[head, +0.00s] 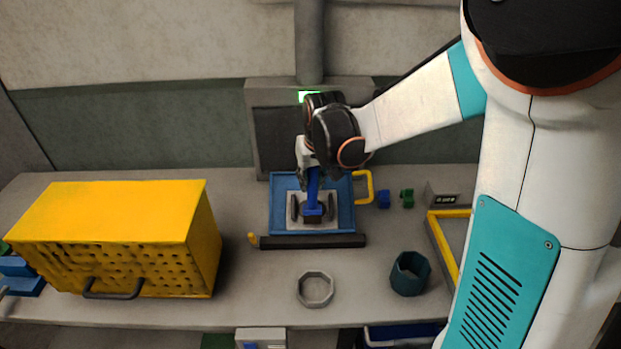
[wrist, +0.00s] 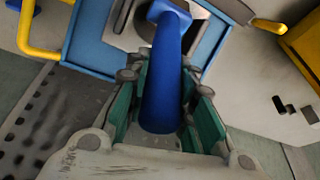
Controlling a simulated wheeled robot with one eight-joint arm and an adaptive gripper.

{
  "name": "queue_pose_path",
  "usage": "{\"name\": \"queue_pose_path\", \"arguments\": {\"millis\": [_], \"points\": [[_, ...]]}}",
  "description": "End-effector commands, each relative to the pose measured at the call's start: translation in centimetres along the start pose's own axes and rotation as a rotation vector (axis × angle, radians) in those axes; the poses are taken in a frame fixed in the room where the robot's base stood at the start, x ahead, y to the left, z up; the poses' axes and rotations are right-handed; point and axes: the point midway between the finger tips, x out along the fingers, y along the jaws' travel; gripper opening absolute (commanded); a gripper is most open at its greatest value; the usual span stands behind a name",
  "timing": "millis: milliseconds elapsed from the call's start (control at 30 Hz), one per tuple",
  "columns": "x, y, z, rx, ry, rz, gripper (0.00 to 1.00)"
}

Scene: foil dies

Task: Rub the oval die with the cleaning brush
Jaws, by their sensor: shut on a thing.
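My gripper (head: 308,172) is shut on the blue handle of the cleaning brush (head: 313,188). In the wrist view the handle (wrist: 163,90) stands between the green finger pads. The brush points down, its head over the middle of a pale plate (head: 290,222) in a blue-rimmed tray (head: 274,200). Dark curved edges (head: 330,207) show on both sides of the brush head; they may be the oval die, but the brush hides the middle. I cannot tell whether the bristles touch it.
A dark bar (head: 325,241) lies along the tray's front. A yellow perforated box (head: 115,215) stands left. A grey octagonal ring (head: 315,302) and a teal cup (head: 409,277) are in front.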

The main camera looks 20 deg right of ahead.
Motion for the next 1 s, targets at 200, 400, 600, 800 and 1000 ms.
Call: {"name": "queue_pose_path", "arguments": {"millis": [200,400,600,800,1000], "points": [[0.4,0.1,-0.1,0.0,0.0,0.0,0.0],[0.7,0.1,-0.1,0.0,0.0,0.0,0.0],[0.5,0.2,-0.6,0.0,0.0,0.0,0.0],[0.0,0.6,-2.1,0.0,0.0,0.0,0.0],[-0.4,0.9,-3.6,0.001,0.0,0.0,0.0]]}}
